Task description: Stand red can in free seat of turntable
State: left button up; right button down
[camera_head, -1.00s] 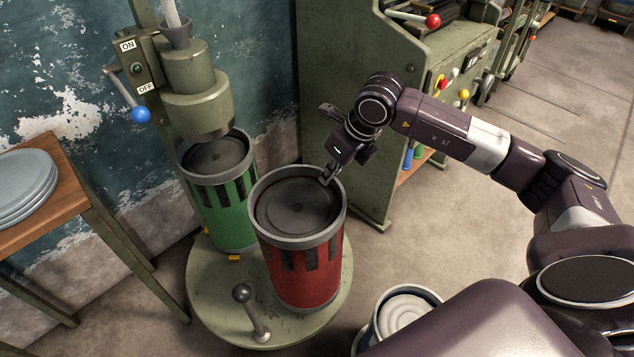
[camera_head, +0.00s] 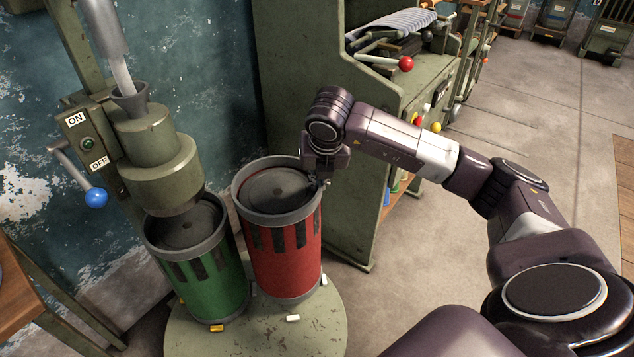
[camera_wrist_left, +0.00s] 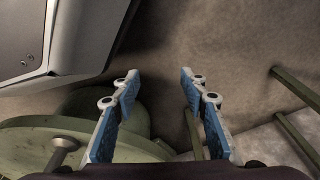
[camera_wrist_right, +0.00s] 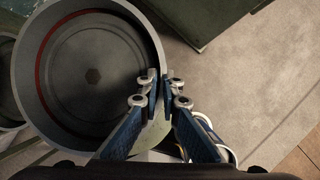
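The red can (camera_head: 286,262) is upright at the turntable (camera_head: 262,338), right of the green can (camera_head: 207,288). Small white pegs (camera_head: 292,318) show around its base; I cannot tell whether its bottom touches the turntable. My right gripper (camera_head: 323,183) is at the right side of its rim. In the right wrist view, the fingers (camera_wrist_right: 158,82) are closed with the rim of the red can (camera_wrist_right: 150,45) between them. My left gripper (camera_wrist_left: 160,80) is open and empty in the left wrist view, near the turntable (camera_wrist_left: 30,145), and is not in the head view.
The filling machine (camera_head: 160,160) with its nozzle stands over the green can, its blue-knobbed lever (camera_head: 95,197) at left. A green cabinet (camera_head: 310,60) stands close behind the red can. A yellow peg (camera_head: 217,328) lies by the green can. Floor is free at right.

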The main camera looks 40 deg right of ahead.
jog(key=shift+w+f+b, duration=0.15)
jog(key=shift+f+b, duration=0.3)
jog(key=shift+f, duration=0.1)
pick_arm(q)
jog(key=w+r+b, duration=0.2)
jog(key=w+r, duration=0.3)
jog(key=r, duration=0.4)
jog(key=shift+d+r+t, duration=0.25)
jog(key=shift+d+t, duration=0.05)
pick_arm(e)
jog(key=shift+f, duration=1.8)
pick_arm(q)
jog(key=shift+w, duration=0.1)
pick_arm(e)
jog(key=shift+w+r, duration=0.1)
jog(key=shift+w+a+r, duration=0.1)
jog(key=shift+a, duration=0.05)
pick_arm(q)
jog(key=shift+w+r, duration=0.3)
jog(key=shift+r, duration=0.3)
jog(key=shift+s+b, duration=0.2)
jog(key=shift+b, duration=0.1)
